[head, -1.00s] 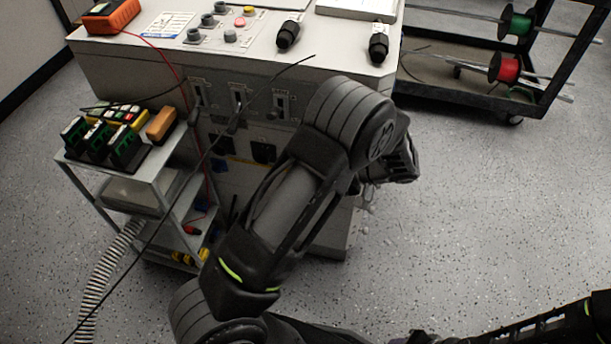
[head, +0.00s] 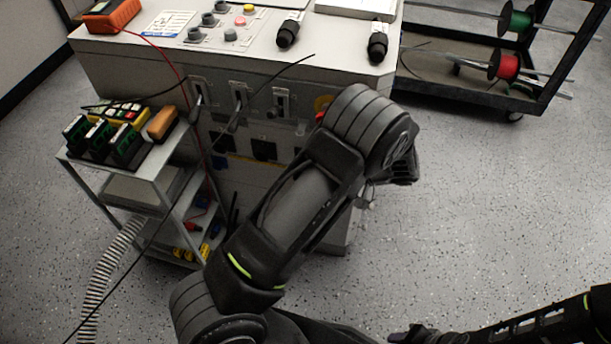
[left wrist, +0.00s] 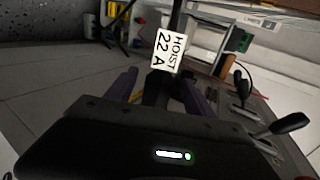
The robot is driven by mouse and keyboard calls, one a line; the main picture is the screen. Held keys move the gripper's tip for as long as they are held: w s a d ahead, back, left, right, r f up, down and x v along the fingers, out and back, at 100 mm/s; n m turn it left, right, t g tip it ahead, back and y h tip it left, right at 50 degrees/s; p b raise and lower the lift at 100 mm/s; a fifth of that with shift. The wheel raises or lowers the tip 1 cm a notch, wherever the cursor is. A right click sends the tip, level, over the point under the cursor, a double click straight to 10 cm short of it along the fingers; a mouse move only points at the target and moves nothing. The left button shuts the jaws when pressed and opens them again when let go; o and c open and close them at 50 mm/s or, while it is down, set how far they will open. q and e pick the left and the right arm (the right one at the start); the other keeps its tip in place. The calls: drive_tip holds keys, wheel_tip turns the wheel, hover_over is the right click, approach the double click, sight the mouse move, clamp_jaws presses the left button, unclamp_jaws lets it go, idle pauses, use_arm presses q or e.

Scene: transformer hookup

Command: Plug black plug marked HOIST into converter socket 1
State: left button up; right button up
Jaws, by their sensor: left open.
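In the left wrist view a white tag reading HOIST 22 A (left wrist: 168,52) hangs just ahead of my left gripper (left wrist: 157,93). The gripper's fingers stand apart, open, on either side of a dark part below the tag, which looks like the black plug; contact cannot be told. In the head view my own arm hides this plug and most of the gripper. The grey converter cabinet (head: 330,62) stands ahead, with dark square sockets (head: 263,150) low on its front; their numbers are too small to read.
Two other black plugs (head: 288,33) (head: 378,41) lie on the cabinet top. Levers (head: 240,98) jut from its front. A small cart (head: 172,163) with green-and-black blocks stands left, a spool rack (head: 470,95) at back right. The floor at right is clear.

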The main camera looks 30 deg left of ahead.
use_arm(q)
drive_tip(key=shift+s, duration=0.15)
drive_tip(key=shift+s+d+p, duration=0.25)
drive_tip(key=shift+s, duration=0.5)
drive_tip(key=shift+s+d+p, duration=0.25)
drive_tip(key=shift+s+d, duration=0.05)
drive_tip(key=shift+s, duration=0.45)
drive_tip(key=shift+s+d+p, duration=0.25)
drive_tip(key=shift+s, duration=0.5)
drive_tip(key=p+v, duration=0.2)
drive_tip(key=v, duration=0.6)
